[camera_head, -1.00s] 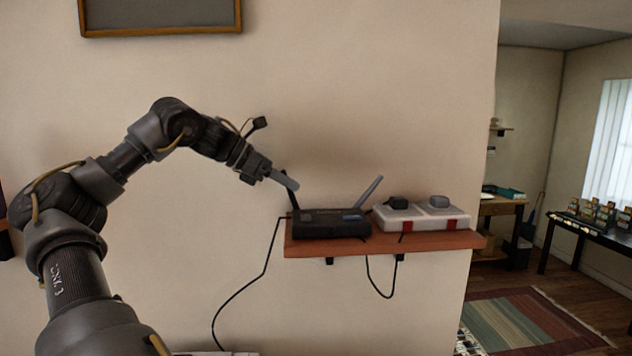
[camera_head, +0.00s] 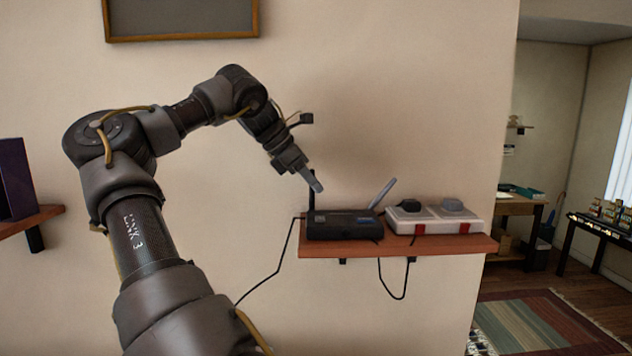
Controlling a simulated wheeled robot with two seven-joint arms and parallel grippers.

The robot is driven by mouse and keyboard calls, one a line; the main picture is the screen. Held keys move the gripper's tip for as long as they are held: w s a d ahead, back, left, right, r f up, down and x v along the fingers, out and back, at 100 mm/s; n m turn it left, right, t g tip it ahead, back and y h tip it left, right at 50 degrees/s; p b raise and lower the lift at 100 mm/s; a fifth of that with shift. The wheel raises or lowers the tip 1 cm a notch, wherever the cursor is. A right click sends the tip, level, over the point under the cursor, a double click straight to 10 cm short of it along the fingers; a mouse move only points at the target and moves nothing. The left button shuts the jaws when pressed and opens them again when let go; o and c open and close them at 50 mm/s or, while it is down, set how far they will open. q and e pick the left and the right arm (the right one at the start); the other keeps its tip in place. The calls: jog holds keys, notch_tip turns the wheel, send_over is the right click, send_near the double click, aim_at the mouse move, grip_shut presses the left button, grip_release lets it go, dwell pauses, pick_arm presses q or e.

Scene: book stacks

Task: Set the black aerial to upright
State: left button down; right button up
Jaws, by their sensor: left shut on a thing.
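The black aerial (camera_head: 312,202) stands at the left end of the black router (camera_head: 345,226) and looks close to upright. The router sits on a wooden wall shelf (camera_head: 400,249). A grey aerial (camera_head: 382,193) at the router's right leans to the right. My left gripper (camera_head: 317,186) comes down from the upper left and is shut on the black aerial's upper part. Its fingers hide some of the aerial. My right gripper is not in view.
Black cables (camera_head: 402,292) hang below. A framed panel (camera_head: 182,18) is above, and another shelf (camera_head: 30,221) with a dark purple object is at the left.

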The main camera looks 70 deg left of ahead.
pick_arm(q)
jog(key=shift+f, duration=0.1)
jog(key=c, duration=1.5)
grip_release()
jog(key=v, duration=1.1)
jog(key=shift+w+a, duration=0.1)
